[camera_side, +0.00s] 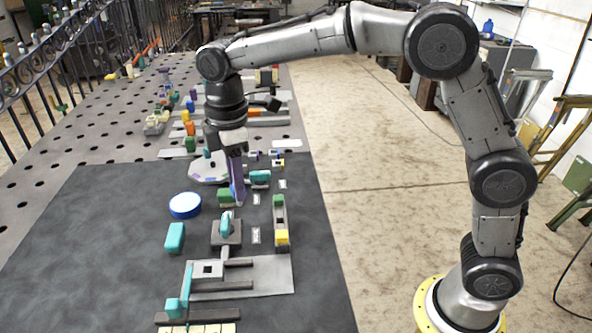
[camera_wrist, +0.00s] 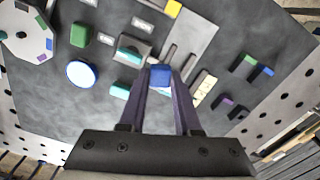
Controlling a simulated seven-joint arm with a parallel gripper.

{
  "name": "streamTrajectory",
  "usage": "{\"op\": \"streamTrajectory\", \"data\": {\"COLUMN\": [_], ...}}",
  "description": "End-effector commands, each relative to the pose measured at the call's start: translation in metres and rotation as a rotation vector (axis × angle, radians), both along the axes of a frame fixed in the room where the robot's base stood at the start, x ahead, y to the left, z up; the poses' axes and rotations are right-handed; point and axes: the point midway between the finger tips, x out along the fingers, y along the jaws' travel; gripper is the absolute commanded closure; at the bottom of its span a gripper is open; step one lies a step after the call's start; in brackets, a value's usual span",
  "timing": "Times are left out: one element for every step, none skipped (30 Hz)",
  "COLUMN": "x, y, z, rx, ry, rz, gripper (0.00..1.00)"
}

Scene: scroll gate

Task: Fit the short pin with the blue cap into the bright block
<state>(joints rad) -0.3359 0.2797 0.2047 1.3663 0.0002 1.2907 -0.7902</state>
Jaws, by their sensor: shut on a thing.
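My gripper (camera_side: 238,198) points down over the far part of the dark mat, its purple fingers beside a green block (camera_side: 225,198). In the wrist view my gripper (camera_wrist: 160,80) is shut on a blue-capped piece (camera_wrist: 160,74), seen end-on between the fingertips. The pin's shank is hidden, and the held piece is not clear in the side view. A pale block with a square opening (camera_side: 206,270) sits on a light plate (camera_side: 270,272) at the near end of the mat. I cannot tell for sure whether it is the bright block.
A blue disc (camera_side: 185,205) and a teal block (camera_side: 175,237) lie left of a teal-handled fixture (camera_side: 226,238). A rail with a yellow block (camera_side: 282,237) stands to the right. A teal upright (camera_side: 186,290) rises near the front. Bare mat lies at left.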

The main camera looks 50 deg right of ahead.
Motion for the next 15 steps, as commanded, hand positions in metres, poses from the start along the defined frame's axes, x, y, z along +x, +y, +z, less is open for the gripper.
{"op": "streamTrajectory", "data": {"x": [0.009, 0.012, 0.016, 0.017, 0.018, 0.019, 0.018, 0.018, 0.016, 0.015, 0.014, 0.012, 0.012, 0.011, 0.010], "y": [0.022, 0.031, 0.044, 0.053, 0.061, 0.070, 0.076, 0.081, 0.086, 0.089, 0.091, 0.093, 0.094, 0.095, 0.097], "z": [-0.009, -0.014, -0.020, -0.025, -0.029, -0.035, -0.040, -0.044, -0.049, -0.052, -0.055, -0.057, -0.059, -0.060, -0.061], "rx": [-0.001, -0.001, 0.000, -0.001, 0.000, -0.001, -0.001, 0.000, 0.000, 0.000, 0.000, 0.000, 0.000, 0.001, 0.000], "ry": [0.003, 0.003, 0.001, 0.003, 0.001, 0.002, 0.003, 0.001, 0.001, 0.001, 0.000, 0.000, 0.000, 0.000, -0.001], "rz": [0.042, 0.060, 0.084, 0.099, 0.113, 0.129, 0.140, 0.149, 0.159, 0.165, 0.170, 0.175, 0.179, 0.182, 0.184], "gripper": [1.00, 1.00, 1.00, 1.00, 1.00, 1.00, 1.00, 1.00, 1.00, 1.00, 1.00, 1.00, 1.00, 1.00, 1.00]}}
